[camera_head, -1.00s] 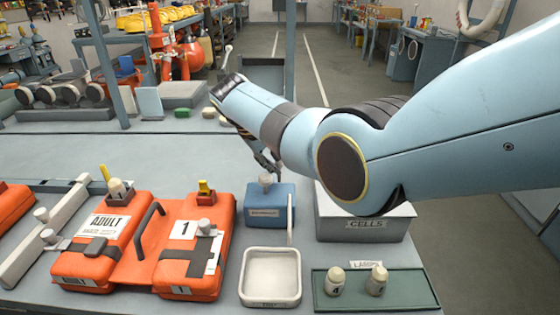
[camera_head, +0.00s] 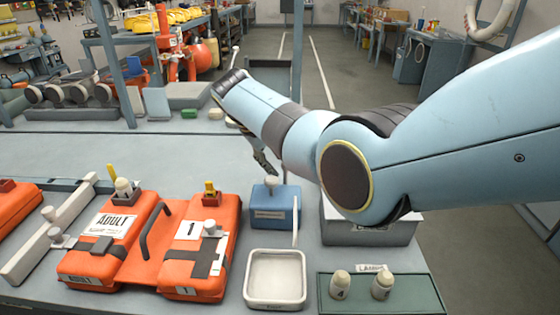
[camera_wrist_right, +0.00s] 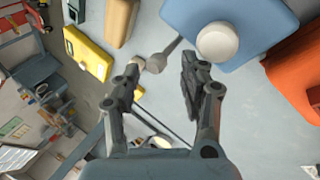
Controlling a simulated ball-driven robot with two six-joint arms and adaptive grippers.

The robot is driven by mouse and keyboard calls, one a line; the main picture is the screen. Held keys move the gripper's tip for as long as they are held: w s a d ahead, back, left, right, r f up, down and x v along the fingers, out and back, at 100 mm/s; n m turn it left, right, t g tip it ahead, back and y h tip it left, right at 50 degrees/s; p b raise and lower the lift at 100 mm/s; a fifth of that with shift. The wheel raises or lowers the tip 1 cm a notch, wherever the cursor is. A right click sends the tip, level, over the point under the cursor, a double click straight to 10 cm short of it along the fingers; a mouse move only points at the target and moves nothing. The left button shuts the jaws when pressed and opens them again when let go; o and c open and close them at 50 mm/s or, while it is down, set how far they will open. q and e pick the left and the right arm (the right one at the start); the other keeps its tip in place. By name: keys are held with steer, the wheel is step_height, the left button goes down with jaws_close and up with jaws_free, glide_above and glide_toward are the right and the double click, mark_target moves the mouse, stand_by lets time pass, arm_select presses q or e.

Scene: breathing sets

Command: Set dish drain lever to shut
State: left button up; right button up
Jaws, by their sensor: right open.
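The white dish (camera_head: 275,279), a square shallow tray, sits at the front middle of the bench. A thin pale upright stick (camera_head: 295,225) rises at its back right, beside the blue box (camera_head: 272,212); I cannot tell whether it is the drain lever. My right gripper (camera_head: 265,163) hangs behind the blue box, partly hidden by my forearm. In the right wrist view the gripper (camera_wrist_right: 160,68) is open, with a pale round-ended rod (camera_wrist_right: 166,54) near and between its fingertips. The blue box shows there too, with a white knob (camera_wrist_right: 217,40). My left gripper is out of view.
Orange cases (camera_head: 200,245) stand left of the dish. A green tray (camera_head: 380,300) with two small bottles lies to its right, and a grey box (camera_head: 370,233) stands behind that tray. The bench behind the cases is mostly clear.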

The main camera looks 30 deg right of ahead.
steer(key=v, duration=1)
steer(key=shift+a+r, duration=0.3)
